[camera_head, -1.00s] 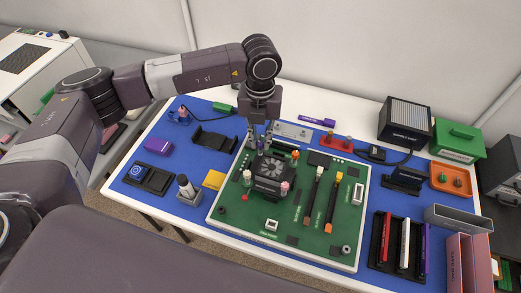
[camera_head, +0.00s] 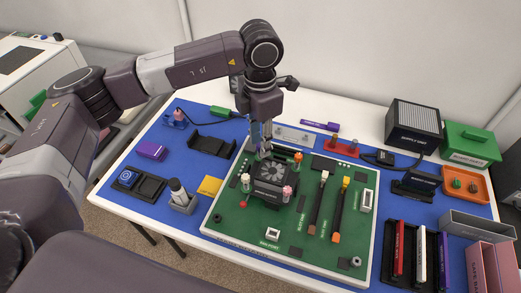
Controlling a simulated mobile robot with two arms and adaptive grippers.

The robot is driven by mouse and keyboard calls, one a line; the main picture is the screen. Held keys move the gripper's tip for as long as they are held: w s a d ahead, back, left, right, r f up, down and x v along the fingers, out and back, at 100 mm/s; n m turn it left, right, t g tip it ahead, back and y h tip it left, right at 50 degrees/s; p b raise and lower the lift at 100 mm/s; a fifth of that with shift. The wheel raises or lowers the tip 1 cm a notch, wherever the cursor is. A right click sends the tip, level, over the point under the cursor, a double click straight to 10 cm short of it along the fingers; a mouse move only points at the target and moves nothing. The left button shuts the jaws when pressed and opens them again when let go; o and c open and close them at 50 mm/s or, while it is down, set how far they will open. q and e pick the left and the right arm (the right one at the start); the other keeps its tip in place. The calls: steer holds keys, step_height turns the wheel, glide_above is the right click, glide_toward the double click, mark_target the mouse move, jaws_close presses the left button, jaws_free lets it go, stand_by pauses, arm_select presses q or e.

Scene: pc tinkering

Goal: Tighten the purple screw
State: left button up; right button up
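The green motherboard (camera_head: 240,217) lies on the blue mat with the black fan cooler (camera_head: 270,172) on it. Screws with coloured heads stand at the cooler's corners: white (camera_head: 246,181), pink (camera_head: 287,191) and orange (camera_head: 298,157). My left gripper (camera_head: 262,149) points down at the cooler's back-left corner. Its fingers cover that corner, so I cannot make out the purple screw clearly or whether the fingers close on it. My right gripper is not in view.
A grey plate (camera_head: 294,135) and a red stand (camera_head: 342,149) lie behind the board. A grey holder with a bottle (camera_head: 180,196) and a yellow block (camera_head: 209,186) stand left of it. Memory-stick racks (camera_head: 411,250) and bins are at the right.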

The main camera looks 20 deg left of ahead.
arm_select(q)
steer(key=shift+r, duration=0.1)
step_height(320, 180, up, 6)
steer(key=p, duration=0.3)
stand_by(0.3)
step_height(320, 180, up, 12)
stand_by(0.6)
